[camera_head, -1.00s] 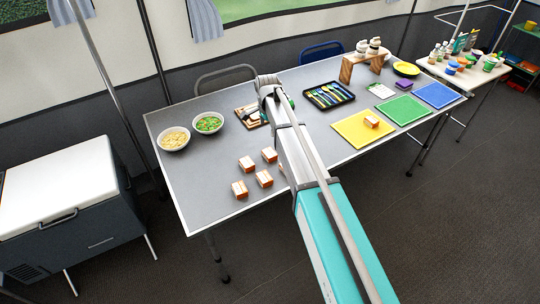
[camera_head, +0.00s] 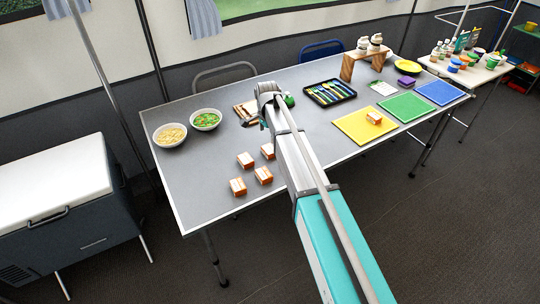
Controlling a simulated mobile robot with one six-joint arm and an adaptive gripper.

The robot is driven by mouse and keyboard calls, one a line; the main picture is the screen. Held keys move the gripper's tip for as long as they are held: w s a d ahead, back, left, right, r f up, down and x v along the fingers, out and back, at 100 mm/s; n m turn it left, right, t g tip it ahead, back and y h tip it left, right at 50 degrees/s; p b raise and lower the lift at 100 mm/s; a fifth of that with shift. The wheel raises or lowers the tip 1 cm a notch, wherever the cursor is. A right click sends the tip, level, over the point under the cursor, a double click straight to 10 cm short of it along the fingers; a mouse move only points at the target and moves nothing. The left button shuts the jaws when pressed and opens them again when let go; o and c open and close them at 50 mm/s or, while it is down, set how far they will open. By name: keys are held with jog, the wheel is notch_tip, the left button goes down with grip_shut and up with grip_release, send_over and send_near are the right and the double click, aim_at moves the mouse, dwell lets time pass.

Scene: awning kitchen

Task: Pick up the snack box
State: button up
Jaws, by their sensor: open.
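Several small orange-and-white snack boxes stand on the grey table's near left part: one at the back left (camera_head: 245,160), one at the front left (camera_head: 237,187), one at the front right (camera_head: 263,175) and one at the back right (camera_head: 268,151), close to my arm. Another snack box (camera_head: 374,118) sits on the yellow mat (camera_head: 352,128). My gripper (camera_head: 264,127) hangs at the far end of my arm, behind the back right box and apart from it. It is open and looks empty, though its fingers are small and partly hidden.
Two food bowls (camera_head: 170,135) (camera_head: 206,119) stand at the table's left. A wooden board (camera_head: 243,117) lies by my wrist. A black cutlery tray (camera_head: 330,92), green mat (camera_head: 404,106) and blue mat (camera_head: 440,93) lie to the right. My arm covers the table's middle.

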aim_at(267, 149)
jog(key=shift+f+b, duration=1.05)
jog(key=shift+f, duration=0.35)
jog(key=shift+s+f+b, duration=0.15)
jog(key=shift+f+b, duration=2.45)
jog(key=c, duration=0.9)
jog(key=shift+r, duration=0.2)
notch_tip(267, 149, up, 3)
jog(key=p, duration=0.3)
jog(key=s+d+r+p, duration=0.2)
jog(key=s+r+p, duration=0.1)
jog(key=s, duration=0.1)
jog(key=s+d+r+p, duration=0.2)
jog(key=s+r+p, duration=0.1)
jog(key=s, duration=0.1)
jog(key=s+d+r+p, duration=0.3)
jog(key=s+p, duration=0.1)
jog(key=shift+s+r, duration=0.1)
jog(key=shift+r, duration=0.25)
